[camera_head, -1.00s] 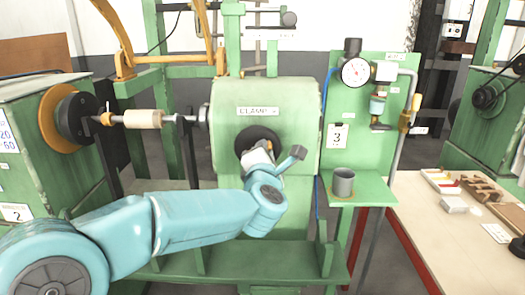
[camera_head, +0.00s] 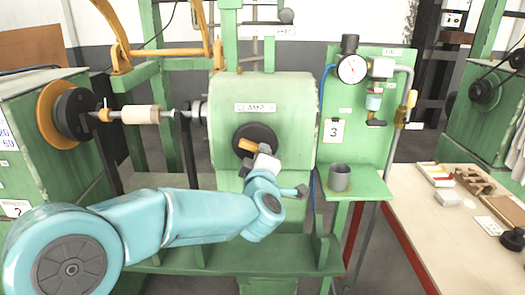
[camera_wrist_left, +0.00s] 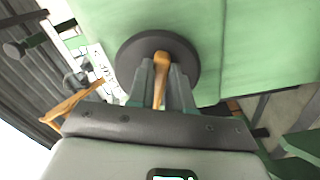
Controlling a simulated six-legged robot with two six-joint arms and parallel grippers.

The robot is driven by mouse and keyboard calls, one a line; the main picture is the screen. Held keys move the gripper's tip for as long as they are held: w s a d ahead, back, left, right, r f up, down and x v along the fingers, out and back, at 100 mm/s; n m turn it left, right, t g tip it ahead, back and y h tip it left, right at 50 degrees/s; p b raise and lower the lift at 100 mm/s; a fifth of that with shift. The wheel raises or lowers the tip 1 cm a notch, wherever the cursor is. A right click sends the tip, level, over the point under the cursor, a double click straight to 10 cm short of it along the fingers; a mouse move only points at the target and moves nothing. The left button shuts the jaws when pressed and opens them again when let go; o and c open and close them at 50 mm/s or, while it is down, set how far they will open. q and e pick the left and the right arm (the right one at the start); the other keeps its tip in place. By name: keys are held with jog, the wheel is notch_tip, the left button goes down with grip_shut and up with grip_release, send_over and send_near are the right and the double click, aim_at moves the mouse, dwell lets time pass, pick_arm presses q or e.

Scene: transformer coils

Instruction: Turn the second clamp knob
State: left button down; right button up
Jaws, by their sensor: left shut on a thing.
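The clamp knob is a dark round disc (camera_head: 255,133) with an orange bar handle (camera_head: 246,144), on the front of the green housing below a "CLAMP" label. In the head view the bar slants from upper left to lower right. My left gripper (camera_head: 258,152) comes to it from the lower right, shut on the bar's lower part. In the left wrist view the orange bar (camera_wrist_left: 160,68) stands between the two grey fingers of my left gripper (camera_wrist_left: 160,85), with the dark disc (camera_wrist_left: 125,55) behind. My right gripper is not in view.
A shaft with a pale wooden roller (camera_head: 141,114) runs to the housing's left. A pressure gauge (camera_head: 352,68) and a grey cup (camera_head: 339,177) are on the green panel at right. A worktable (camera_head: 425,220) with small parts stands further right.

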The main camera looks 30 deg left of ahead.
pick_arm(q)
jog(key=shift+s+a+f+m+p, duration=0.15)
jog(key=shift+m+p, duration=0.35)
jog(key=shift+m, duration=1.05)
jog(key=shift+s+a+f+m+p, duration=0.15)
jog(key=shift+m+p, duration=0.4)
jog(key=shift+m, duration=0.95)
jog(key=shift+a+f+m+p, duration=0.25)
jog(key=shift+m+p, duration=0.25)
jog(key=shift+m, duration=1.05)
jog(key=c, duration=1)
grip_release()
jog(key=shift+c, duration=0.2)
jog(key=v, duration=1.6)
jog(key=shift+s+b, duration=0.2)
jog(key=shift+b, duration=0.15)
